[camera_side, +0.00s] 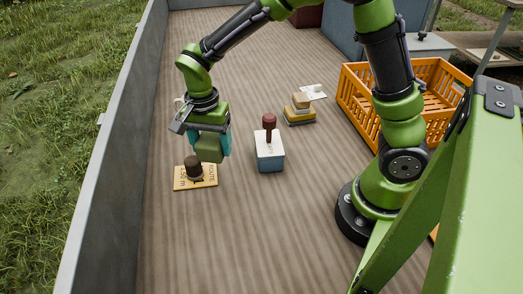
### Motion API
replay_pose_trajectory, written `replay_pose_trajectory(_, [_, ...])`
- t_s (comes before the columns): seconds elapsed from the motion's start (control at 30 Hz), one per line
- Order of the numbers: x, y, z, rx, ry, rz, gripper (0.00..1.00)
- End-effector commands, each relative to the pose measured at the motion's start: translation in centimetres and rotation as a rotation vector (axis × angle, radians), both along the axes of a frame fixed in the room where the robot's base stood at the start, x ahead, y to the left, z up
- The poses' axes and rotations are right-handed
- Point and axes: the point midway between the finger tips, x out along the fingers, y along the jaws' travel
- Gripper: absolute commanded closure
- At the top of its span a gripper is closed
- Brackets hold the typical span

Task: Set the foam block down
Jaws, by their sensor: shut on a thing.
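The foam block (208,149) looks like a dull green block. My gripper (213,143), with teal fingers, is shut on it, pointing down at the left of the deck. I cannot tell whether the block touches the plate or the knob. The fingers hide part of the block.
A teal-and-white box (270,160) with a dark red handle stands to the right. Behind it are a yellow-and-grey block (300,112) and a white card (315,91). An orange crate (359,106) stands farther right. A grey wall (112,145) bounds the left; the front deck (230,245) is clear.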

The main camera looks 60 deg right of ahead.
Motion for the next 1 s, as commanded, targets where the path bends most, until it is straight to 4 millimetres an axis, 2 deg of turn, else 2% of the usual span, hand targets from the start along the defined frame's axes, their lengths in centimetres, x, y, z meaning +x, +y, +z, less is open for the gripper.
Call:
replay_pose_trajectory(0.03, [1.7,-2.6,-0.2,-0.002,0.001,-0.087,0.6])
replay_pose_trajectory(0.1, [3.5,-6.0,-0.3,-0.004,0.0,-0.195,0.6])
replay_pose_trajectory(0.17, [4.9,-9.0,-0.4,-0.006,0.0,-0.288,0.6])
replay_pose_trajectory(0.3, [7.2,-16.4,-0.6,-0.011,-0.003,-0.504,0.6])
replay_pose_trajectory(0.5, [8.3,-27.0,-0.5,-0.018,-0.01,-0.806,0.6])
replay_pose_trajectory(0.6, [8.3,-31.2,-0.2,-0.019,-0.017,-0.927,0.6])
replay_pose_trajectory(0.7, [8.3,-34.2,0.2,-0.018,-0.025,-1.021,0.6])
replay_pose_trajectory(0.77, [8.4,-35.3,0.6,-0.017,-0.03,-1.065,0.6])
replay_pose_trajectory(0.93, [9.2,-35.8,1.8,-0.008,-0.045,-1.12,0.6])
replay_pose_trajectory(1.0, [9.1,-35.6,1.1,-0.003,-0.035,-1.136,0.6])
